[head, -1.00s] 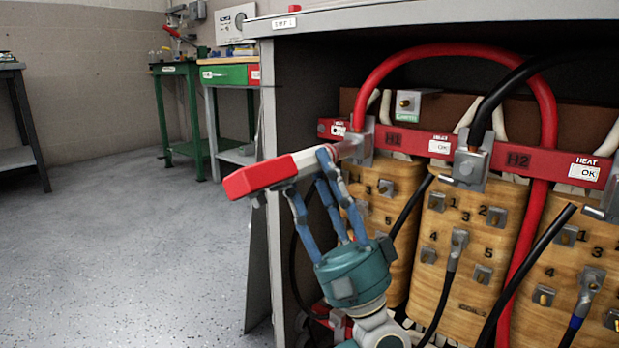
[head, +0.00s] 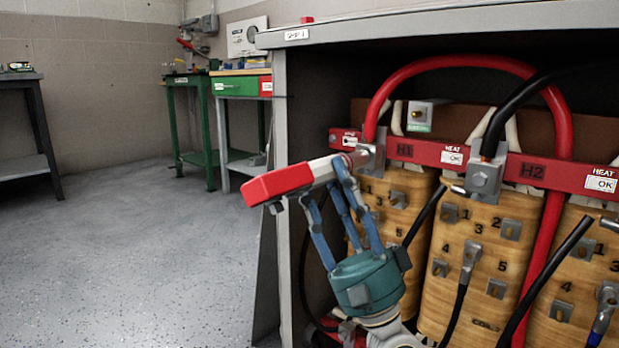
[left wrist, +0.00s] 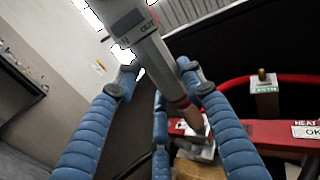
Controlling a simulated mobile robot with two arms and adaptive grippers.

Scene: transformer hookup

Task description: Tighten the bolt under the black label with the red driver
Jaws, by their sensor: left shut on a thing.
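The driver (head: 278,185) has a red end and a pale grey body. My left gripper (head: 312,182) is shut on it, with blue fingers around the body. The driver points right to the metal terminal (head: 372,157) of the red cable, beside the H1 mark. Its tip meets or nearly meets that terminal; any bolt there is hidden. In the left wrist view the driver (left wrist: 150,60) runs down between the fingers to the red bar (left wrist: 255,137). H2 has a dark plate (head: 532,171), with the black cable's bolted terminal (head: 485,178) to its left. I cannot single out a black label.
Wooden-faced coils (head: 458,290) with several small studs and black leads stand below the red bar. The grey cabinet's left post (head: 282,130) is close to the driver's red end. Open floor (head: 130,260) lies left. A green bench (head: 192,120) stands far behind.

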